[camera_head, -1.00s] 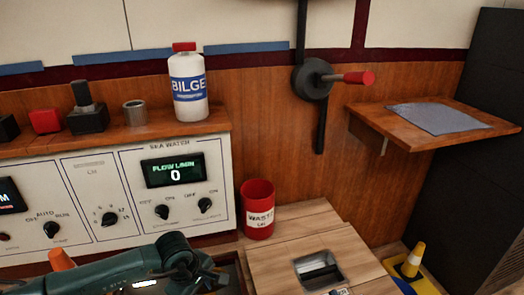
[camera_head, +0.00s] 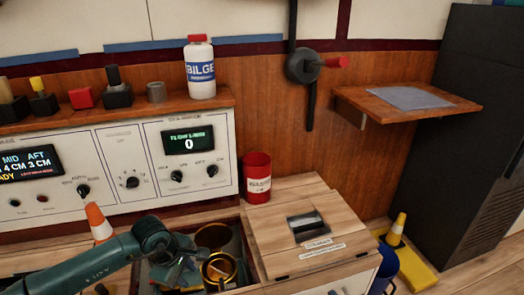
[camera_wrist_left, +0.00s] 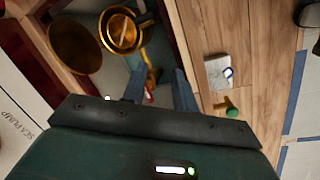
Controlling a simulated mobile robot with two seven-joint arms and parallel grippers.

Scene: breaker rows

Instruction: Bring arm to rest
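My left arm (camera_head: 100,268) comes in from the lower left in the head view. Its gripper (camera_head: 180,272) hangs over the open compartment in the wooden bench, close beside a brass round fitting (camera_head: 219,268). In the left wrist view the two fingers of my left gripper (camera_wrist_left: 158,82) stand apart with nothing held between them. The brass fitting (camera_wrist_left: 122,30) shows beyond the fingers there. My right gripper is in neither view.
The control panel (camera_head: 110,165) stands behind the arm. An orange cone (camera_head: 99,222) is close to the forearm. A white BILGE bottle (camera_head: 200,70) is on the shelf.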

